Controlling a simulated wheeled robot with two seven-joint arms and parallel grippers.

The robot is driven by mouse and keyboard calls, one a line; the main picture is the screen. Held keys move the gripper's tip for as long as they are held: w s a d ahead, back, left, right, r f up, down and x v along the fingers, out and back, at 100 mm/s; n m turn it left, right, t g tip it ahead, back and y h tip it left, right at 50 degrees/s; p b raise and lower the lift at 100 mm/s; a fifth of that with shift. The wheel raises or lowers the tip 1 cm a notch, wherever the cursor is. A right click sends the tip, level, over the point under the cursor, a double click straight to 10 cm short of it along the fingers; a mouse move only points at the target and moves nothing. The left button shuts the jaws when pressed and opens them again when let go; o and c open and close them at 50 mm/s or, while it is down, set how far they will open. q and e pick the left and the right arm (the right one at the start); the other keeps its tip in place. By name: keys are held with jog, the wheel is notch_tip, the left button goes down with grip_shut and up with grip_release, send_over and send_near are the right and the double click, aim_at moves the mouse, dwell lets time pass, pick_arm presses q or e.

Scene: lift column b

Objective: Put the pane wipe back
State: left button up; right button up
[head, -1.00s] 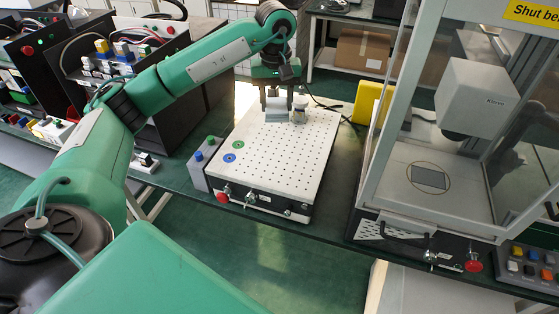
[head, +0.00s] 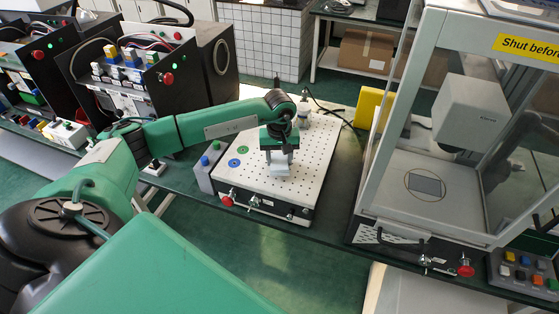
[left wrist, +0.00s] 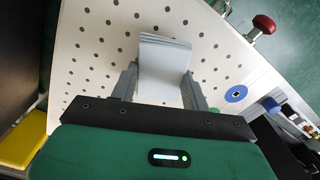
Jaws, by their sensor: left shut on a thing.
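The pane wipe is a pale grey folded cloth (head: 280,171). It shows in the left wrist view (left wrist: 164,62) between the two fingers, its layered folds sticking out past the tips. My left gripper (head: 279,160) is shut on it, over the front middle of the white perforated plate (head: 312,150). In the left wrist view the gripper (left wrist: 163,82) has a finger on each side of the cloth. I cannot tell exactly how far the wipe is above the plate. My right gripper is not in view.
A small jar (head: 304,110) stands at the plate's back, beside my arm. Blue (head: 234,163) and green (head: 243,150) discs mark its left side. A glazed enclosure (head: 395,140) with a grey device inside stands right. A yellow block (head: 371,106) stands between.

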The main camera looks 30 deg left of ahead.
pick_arm(q)
notch_tip(320, 180, down, 2)
jog(key=shift+f, duration=0.1)
jog(key=o, duration=0.9)
